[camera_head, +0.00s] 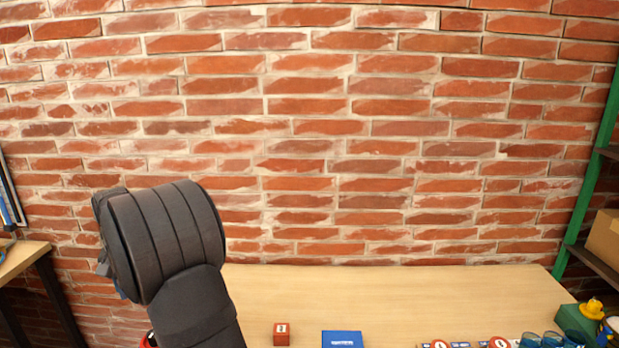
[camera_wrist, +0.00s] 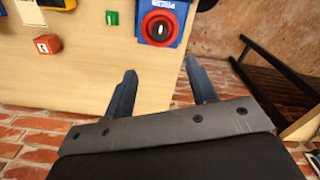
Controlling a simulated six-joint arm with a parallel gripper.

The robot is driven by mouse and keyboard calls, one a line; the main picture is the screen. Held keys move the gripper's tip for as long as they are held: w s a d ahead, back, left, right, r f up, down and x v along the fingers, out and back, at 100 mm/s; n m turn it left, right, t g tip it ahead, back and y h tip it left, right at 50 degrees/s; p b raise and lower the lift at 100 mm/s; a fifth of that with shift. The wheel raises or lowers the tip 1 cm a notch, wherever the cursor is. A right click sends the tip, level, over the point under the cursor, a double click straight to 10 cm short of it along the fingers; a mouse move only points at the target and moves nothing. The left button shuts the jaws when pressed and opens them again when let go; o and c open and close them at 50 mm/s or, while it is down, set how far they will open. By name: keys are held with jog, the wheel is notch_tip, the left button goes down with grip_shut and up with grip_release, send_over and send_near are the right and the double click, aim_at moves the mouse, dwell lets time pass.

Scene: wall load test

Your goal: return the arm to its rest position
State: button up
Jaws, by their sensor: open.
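My arm, dark grey, rises at the left of the head view in front of the brick wall, and its gripper is hidden there. In the wrist view my gripper (camera_wrist: 160,66) has its two blue-grey fingers spread wide, with nothing between them. The fingers reach over the edge of the wooden table (camera_wrist: 90,85). A blue item with a red ring (camera_wrist: 160,26) lies on the table beyond the fingertips, apart from them.
A red block (camera_head: 281,334) and a blue box (camera_head: 342,339) are on the table (camera_head: 400,295). A green block (camera_wrist: 112,18) lies there too. A yellow duck (camera_head: 592,309) is at the right. A shelf with a green post (camera_head: 598,150) stands right; another table (camera_head: 22,256) stands left.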

notch_tip(320, 180, down, 14)
jog(key=shift+d+f, duration=0.1)
jog(key=shift+f, duration=0.15)
dwell(0.4)
notch_tip(320, 180, up, 17)
notch_tip(320, 180, down, 17)
jog(key=shift+f, duration=0.2)
jog(key=shift+w+r+n, duration=0.1)
jog(key=shift+r+n, duration=0.1)
jog(key=shift+n, duration=1.4)
jog(key=n, duration=0.6)
jog(key=shift+r+n, duration=0.15)
jog(key=shift+n, duration=0.25)
notch_tip(320, 180, up, 6)
jog(key=shift+r, duration=0.1)
